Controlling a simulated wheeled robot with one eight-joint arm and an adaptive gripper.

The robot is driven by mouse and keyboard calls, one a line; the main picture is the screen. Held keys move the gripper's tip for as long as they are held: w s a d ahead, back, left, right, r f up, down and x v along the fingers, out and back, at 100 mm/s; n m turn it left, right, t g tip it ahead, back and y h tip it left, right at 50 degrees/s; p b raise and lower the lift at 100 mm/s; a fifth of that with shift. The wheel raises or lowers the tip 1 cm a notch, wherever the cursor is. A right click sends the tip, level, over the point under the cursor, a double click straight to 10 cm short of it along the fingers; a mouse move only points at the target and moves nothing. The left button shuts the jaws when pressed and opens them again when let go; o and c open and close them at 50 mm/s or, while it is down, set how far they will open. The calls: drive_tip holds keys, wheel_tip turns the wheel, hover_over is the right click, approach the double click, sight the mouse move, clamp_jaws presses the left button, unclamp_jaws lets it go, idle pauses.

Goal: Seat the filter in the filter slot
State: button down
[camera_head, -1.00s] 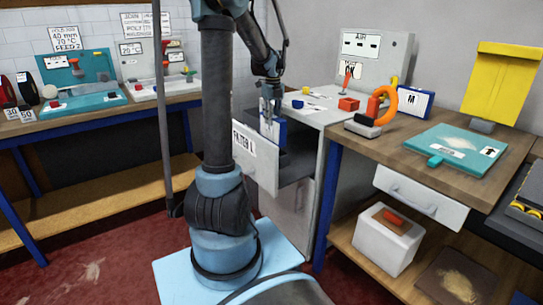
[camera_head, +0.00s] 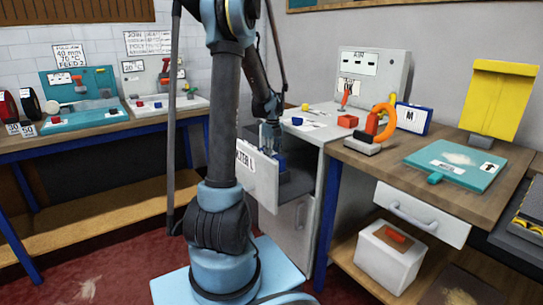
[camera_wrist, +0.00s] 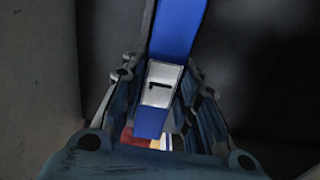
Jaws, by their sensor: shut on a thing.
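My gripper (camera_head: 270,137) is shut on a blue filter (camera_wrist: 178,32) with a white label bearing a dark mark. In the wrist view the filter stands between my two fingers (camera_wrist: 158,100). In the head view my gripper reaches down into the open drawer (camera_head: 257,182), whose front carries a partly hidden "FILTER" label. Only a bit of the held filter's blue (camera_head: 280,163) shows there, inside the drawer. My arm and the drawer front hide its lower end, so I cannot tell whether it touches the slot. The slot itself is hidden.
The drawer belongs to a white cabinet (camera_head: 300,222) with a red block (camera_head: 347,121) on top. A blue-framed panel marked "M" (camera_head: 412,118) stands on the right bench, near an orange ring tool (camera_head: 380,122). A teal board (camera_head: 455,160) lies further right.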

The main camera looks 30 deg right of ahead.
drive_tip(key=c, duration=1.2)
unclamp_jaws()
wheel_tip(320, 180, up, 12)
drive_tip(key=a+n, duration=0.3)
drive_tip(key=a, duration=0.2)
drive_tip(key=s+a+r+n, duration=0.1)
drive_tip(key=a+n, duration=0.2)
drive_tip(key=a, duration=0.2)
drive_tip(key=s+a+r+n, duration=0.1)
drive_tip(key=a+n, duration=0.2)
drive_tip(key=a, duration=0.2)
drive_tip(key=shift+s+a+r, duration=0.15)
drive_tip(key=shift+s, duration=0.1)
drive_tip(key=s+a+f+n+t, duration=0.1)
drive_tip(key=s+a+f+n, duration=0.2)
drive_tip(key=s+a+n, duration=0.55)
drive_tip(key=s+a+f+n+t, duration=0.15)
drive_tip(key=s+a+n, duration=0.35)
drive_tip(key=a+n, duration=0.55)
drive_tip(key=s+a+f+n, duration=0.4)
drive_tip(key=s+f+n, duration=0.1)
drive_tip(key=s+a+f+n, duration=0.2)
drive_tip(key=f, duration=0.1)
drive_tip(key=shift+s+a, duration=0.15)
